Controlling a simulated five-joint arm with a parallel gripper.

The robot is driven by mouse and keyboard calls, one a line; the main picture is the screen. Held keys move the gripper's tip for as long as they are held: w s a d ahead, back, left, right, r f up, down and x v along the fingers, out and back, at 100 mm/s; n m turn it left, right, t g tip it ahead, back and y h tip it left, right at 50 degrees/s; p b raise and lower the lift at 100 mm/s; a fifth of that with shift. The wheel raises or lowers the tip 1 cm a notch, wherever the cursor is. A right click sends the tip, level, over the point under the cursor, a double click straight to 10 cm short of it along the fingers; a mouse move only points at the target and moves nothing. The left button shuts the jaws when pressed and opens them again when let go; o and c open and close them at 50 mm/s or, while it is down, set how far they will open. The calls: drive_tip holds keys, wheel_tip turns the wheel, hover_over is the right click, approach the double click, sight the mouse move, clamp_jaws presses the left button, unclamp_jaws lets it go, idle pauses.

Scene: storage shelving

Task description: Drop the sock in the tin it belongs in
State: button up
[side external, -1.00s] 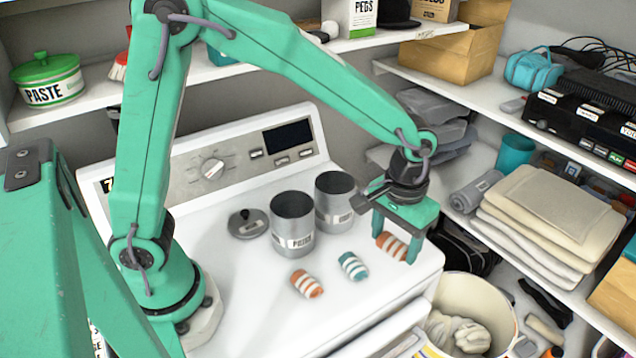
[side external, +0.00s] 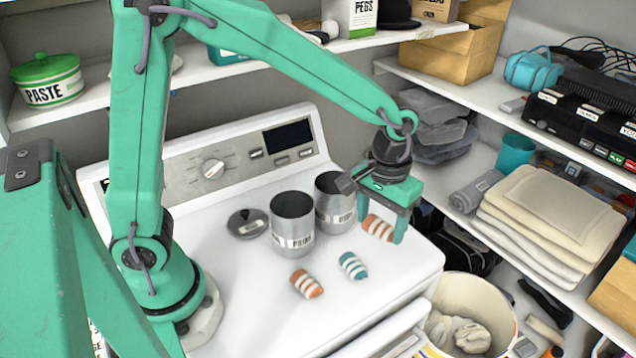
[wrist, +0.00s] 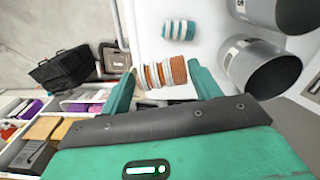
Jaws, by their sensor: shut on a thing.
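My gripper (side external: 386,224) is shut on an orange-and-white striped sock (side external: 375,227), rolled up, just right of the tins. In the wrist view the sock (wrist: 165,73) sits between the two teal fingers. The left grey tin (side external: 293,222) is open, and its label seems to read PAIRS. The right tin (side external: 336,200) is open behind it; its label is partly hidden and hard to read. A teal striped sock (side external: 352,265) and another orange striped sock (side external: 306,284) lie on the white top in front of the tins.
A grey lid with a black knob (side external: 247,223) lies left of the tins. The white machine top (side external: 250,285) is clear at the front left. A control panel (side external: 235,160) rises behind. Shelves with folded towels (side external: 540,215) and a bucket (side external: 490,292) stand right.

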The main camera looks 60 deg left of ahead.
drive_tip(key=s+a+r+n, duration=0.1)
drive_tip(key=s+a+r, duration=0.1)
drive_tip(key=a, duration=0.3)
drive_tip(key=s+a+r+n, duration=0.2)
drive_tip(key=a, duration=0.4)
drive_tip(key=n, duration=0.2)
approach(293, 224)
drive_tip(key=w+a+r, duration=0.2)
drive_tip(key=a+r, duration=0.1)
drive_tip(key=a, duration=0.1)
drive_tip(key=shift+f, duration=0.2)
drive_tip(key=shift+f, duration=0.25)
drive_tip(key=shift+f, duration=2.75)
drive_tip(key=o, duration=1)
drive_tip(key=shift+o, duration=0.2)
